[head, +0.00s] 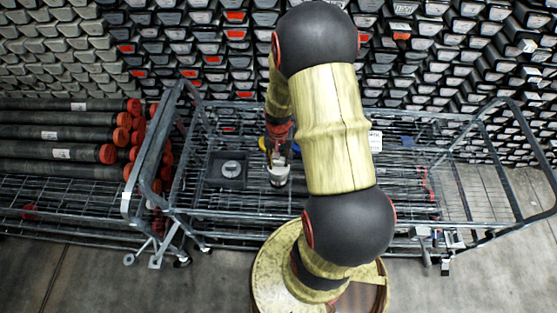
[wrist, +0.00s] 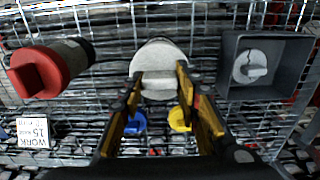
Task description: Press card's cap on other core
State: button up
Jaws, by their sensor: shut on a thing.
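My gripper (wrist: 160,82) is shut on the bar-shaped grip of a pale grey round cap (wrist: 157,55). In the head view my gripper (head: 279,157) is over the cart's wire shelf, with the pale cap (head: 279,175) below it. I cannot tell whether the cap touches a core. A dark core with a red cap (wrist: 40,72) is at the left of the wrist view; my arm seems to hide it in the head view. A white card (wrist: 33,132) shows "15" and "WORK"; the rest is unclear. It also appears right of my arm (head: 375,140).
A dark square tray (head: 228,184) left of my gripper holds another grey cap (head: 231,168). A blue cap (wrist: 136,123) and a yellow cap (wrist: 180,119) lie near my fingers. The cart's raised end rail (head: 150,150) separates it from stacked red-capped cores (head: 65,133).

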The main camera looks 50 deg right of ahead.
jog(key=shift+f, duration=0.1)
jog(key=o, duration=1.1)
jog(key=shift+o, duration=1.2)
jog(key=shift+o, duration=1.2)
jog(key=shift+r+p, duration=2.4)
jog(key=shift+r, duration=1.15)
